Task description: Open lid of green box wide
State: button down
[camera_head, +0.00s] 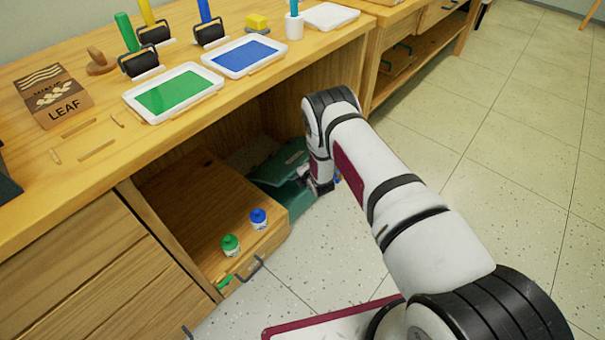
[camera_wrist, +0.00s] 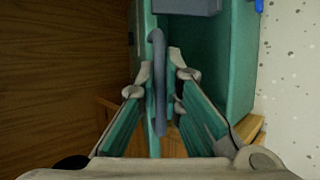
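The green box (camera_head: 283,164) sits low in the open bay under the workbench, partly behind my arm. In the wrist view its teal body (camera_wrist: 240,65) fills the upper right. A grey-blue bar handle (camera_wrist: 158,75) stands out from it toward the camera. My gripper (camera_head: 320,186) is at the box's right side in the head view. In the wrist view its fingertips (camera_wrist: 161,65) have closed in on either side of the handle, with almost no gap. How far the lid stands open is hard to tell.
A wooden drawer unit (camera_head: 195,195) beside the box carries a green-capped bottle (camera_head: 230,246) and a blue-capped bottle (camera_head: 258,218). The workbench top (camera_head: 200,125) above holds paint trays and rollers. Tiled floor (camera_head: 500,150) to the right is open.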

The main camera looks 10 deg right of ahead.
jog(key=s+d+r+n+g, duration=0.1)
jog(key=s+d+n+g, duration=0.25)
jog(key=n, duration=1.35)
jog(key=s+d+r+n+g, duration=0.25)
jog(key=s+d+n, duration=0.25)
jog(key=n, duration=1.2)
jog(key=a+r+m+y, duration=0.2)
jog(key=a+r+m, duration=0.15)
jog(key=m, duration=1.05)
jog(key=b+x, duration=0.4)
jog(key=x, duration=0.5)
jog(key=shift+w+a+r, duration=0.4)
jog(key=shift+w+r, duration=0.2)
jog(key=shift+w, duration=0.05)
jog(key=shift+w+a+r, duration=0.4)
jog(key=shift+w+r, duration=0.25)
